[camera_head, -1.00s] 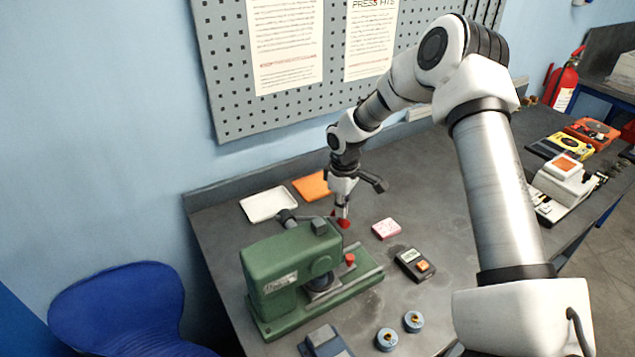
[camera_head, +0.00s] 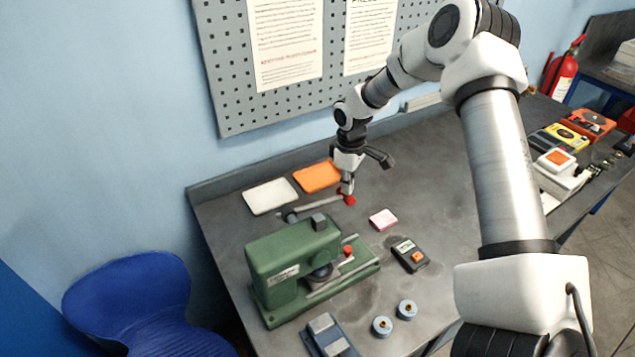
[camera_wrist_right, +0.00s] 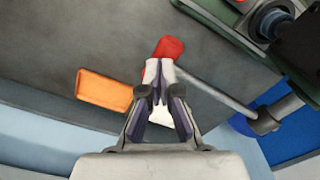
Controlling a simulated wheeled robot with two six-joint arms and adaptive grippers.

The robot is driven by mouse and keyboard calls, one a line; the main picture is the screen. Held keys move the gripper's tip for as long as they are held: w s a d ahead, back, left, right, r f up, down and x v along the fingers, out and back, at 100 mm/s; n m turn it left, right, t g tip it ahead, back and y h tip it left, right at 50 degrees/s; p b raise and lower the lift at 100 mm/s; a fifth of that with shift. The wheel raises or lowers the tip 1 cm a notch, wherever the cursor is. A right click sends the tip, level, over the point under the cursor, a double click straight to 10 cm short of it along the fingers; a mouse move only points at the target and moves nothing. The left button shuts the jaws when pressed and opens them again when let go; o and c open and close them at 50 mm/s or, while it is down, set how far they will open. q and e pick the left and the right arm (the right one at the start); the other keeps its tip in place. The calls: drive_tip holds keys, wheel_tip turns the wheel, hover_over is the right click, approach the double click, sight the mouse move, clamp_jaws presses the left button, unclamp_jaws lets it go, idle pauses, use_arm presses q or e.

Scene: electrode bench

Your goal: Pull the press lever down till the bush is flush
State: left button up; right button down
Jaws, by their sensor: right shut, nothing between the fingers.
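The green press (camera_head: 290,252) stands on the bench; a corner also shows in the right wrist view (camera_wrist_right: 215,20). Its grey lever (camera_head: 318,208) runs from a hub at the press's back side to a red knob (camera_head: 349,199). In the right wrist view the lever (camera_wrist_right: 222,95) slants from the knob (camera_wrist_right: 169,47) to the hub. My right gripper (camera_head: 347,187) is shut and empty, its fingertips (camera_wrist_right: 158,70) at the knob and overlapping it in view. I cannot tell how firmly they touch. The bush's seating under the ram is too small to judge. My left gripper is out of view.
A white tray (camera_head: 270,196) and an orange tray (camera_head: 318,177) lie behind the lever. A blue chair (camera_head: 130,305) stands at left.

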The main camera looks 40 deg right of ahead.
wheel_tip(320, 180, up, 5)
drive_tip(key=p, duration=0.5)
drive_tip(key=shift+r, duration=0.15)
drive_tip(key=shift+w+a+r+p, duration=0.1)
drive_tip(key=shift+r+p, duration=0.1)
drive_tip(key=shift+r, duration=0.35)
drive_tip(key=shift+a+r+p, duration=0.1)
drive_tip(key=shift+r+p, duration=0.05)
drive_tip(key=shift+r, duration=0.4)
drive_tip(key=shift+a+r, duration=0.2)
drive_tip(key=shift+r, duration=0.45)
drive_tip(key=shift+a+r, duration=0.2)
drive_tip(key=shift+r, duration=0.4)
